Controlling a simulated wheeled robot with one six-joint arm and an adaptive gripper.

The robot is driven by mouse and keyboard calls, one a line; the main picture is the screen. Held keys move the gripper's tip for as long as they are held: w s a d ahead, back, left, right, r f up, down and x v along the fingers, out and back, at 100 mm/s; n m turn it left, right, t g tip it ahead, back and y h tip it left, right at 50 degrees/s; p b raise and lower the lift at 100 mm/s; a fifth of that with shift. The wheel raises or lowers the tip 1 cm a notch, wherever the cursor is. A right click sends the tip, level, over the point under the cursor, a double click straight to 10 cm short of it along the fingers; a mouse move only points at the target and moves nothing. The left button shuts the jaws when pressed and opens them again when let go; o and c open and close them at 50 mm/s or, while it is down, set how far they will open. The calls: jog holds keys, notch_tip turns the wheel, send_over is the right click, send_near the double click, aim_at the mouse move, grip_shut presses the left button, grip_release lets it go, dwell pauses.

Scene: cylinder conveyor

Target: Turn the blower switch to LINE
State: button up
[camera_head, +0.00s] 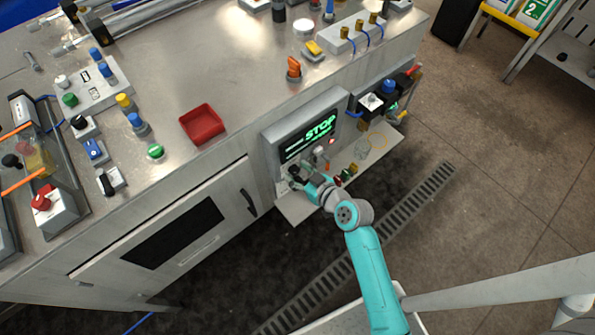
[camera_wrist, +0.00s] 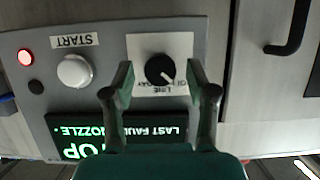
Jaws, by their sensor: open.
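The black rotary switch knob (camera_wrist: 158,69) sits on a white label plate (camera_wrist: 143,45) in the wrist view, where the panel appears upside down. The word LINE is legible on the plate, with other lettering beside it partly hidden. The knob's white pointer mark lies towards the lower right in that view. My gripper (camera_wrist: 157,76) is open, with one finger on each side of the knob in the picture. I cannot tell whether the fingers touch it. In the head view my gripper (camera_head: 298,180) is at the lower front of the control panel (camera_head: 273,142) and hides the knob.
The wrist view shows a white START button (camera_wrist: 75,71), a lit red lamp (camera_wrist: 25,57) and a green-lettered display (camera_wrist: 75,138) near the knob. A black door handle (camera_wrist: 291,30) is at the right. In the head view, a small shelf (camera_head: 297,211) sticks out under the panel.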

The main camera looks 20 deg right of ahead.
jog(key=shift+w+a+f, duration=0.1)
jog(key=shift+w+f, duration=0.05)
jog(key=shift+w, duration=0.1)
grip_shut()
dwell(0.3)
jog(key=m+y, duration=0.2)
jog(key=m, duration=0.1)
jog(key=shift+d+g, duration=0.2)
jog(key=shift+g, duration=0.1)
jog(key=shift+m+y, duration=1)
jog(key=shift+m, duration=0.5)
